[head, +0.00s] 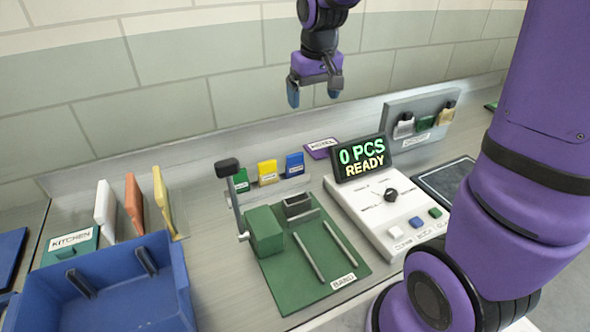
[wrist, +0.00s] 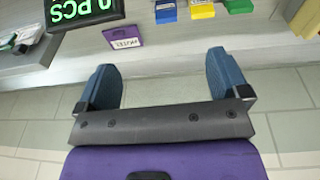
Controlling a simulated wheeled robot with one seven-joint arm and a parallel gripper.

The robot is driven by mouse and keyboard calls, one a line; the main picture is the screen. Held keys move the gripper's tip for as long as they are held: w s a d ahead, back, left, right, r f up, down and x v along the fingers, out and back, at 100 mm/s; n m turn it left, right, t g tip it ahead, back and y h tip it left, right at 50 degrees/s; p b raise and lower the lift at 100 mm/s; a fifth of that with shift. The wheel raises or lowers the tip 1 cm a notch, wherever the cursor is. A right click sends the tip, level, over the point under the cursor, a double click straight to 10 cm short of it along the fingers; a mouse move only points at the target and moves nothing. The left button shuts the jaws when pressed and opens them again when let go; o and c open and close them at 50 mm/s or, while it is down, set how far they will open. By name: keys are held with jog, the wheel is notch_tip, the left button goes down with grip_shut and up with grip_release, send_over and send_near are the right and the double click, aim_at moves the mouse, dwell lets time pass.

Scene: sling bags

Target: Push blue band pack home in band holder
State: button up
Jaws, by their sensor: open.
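The blue band pack (head: 295,164) stands upright at the right end of a row, beside a yellow pack (head: 268,172) and a green pack (head: 240,181). The row sits in a low grey holder (head: 283,188) behind the green fixture. I cannot tell how deep the blue pack sits. In the wrist view the blue pack (wrist: 166,11) shows upside down at the top edge, partly cut off. My gripper (head: 314,92) is open and empty, with blue fingertips. It is high above the bench near the back wall, apart from the packs.
A green base (head: 318,262) with a block, rails and a lever post stands in front of the packs. A display and control box (head: 372,205) stands to the right. A blue bin (head: 110,290) is at the front left.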

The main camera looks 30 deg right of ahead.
jog(key=g, duration=0.2)
send_over(295, 163)
jog(key=d, duration=0.1)
notch_tip(295, 163, down, 16)
jog(key=shift+w+r, duration=0.15)
jog(key=shift+r, duration=0.05)
notch_tip(295, 163, down, 6)
jog(key=shift+w+f, duration=0.1)
jog(key=shift+w+a+f, duration=0.1)
jog(key=shift+a+f, duration=0.05)
jog(key=shift+f, duration=1.1)
jog(key=shift+a+f, duration=0.15)
jog(key=shift+f, duration=1.1)
jog(key=c, duration=1)
jog(key=shift+r, duration=0.15)
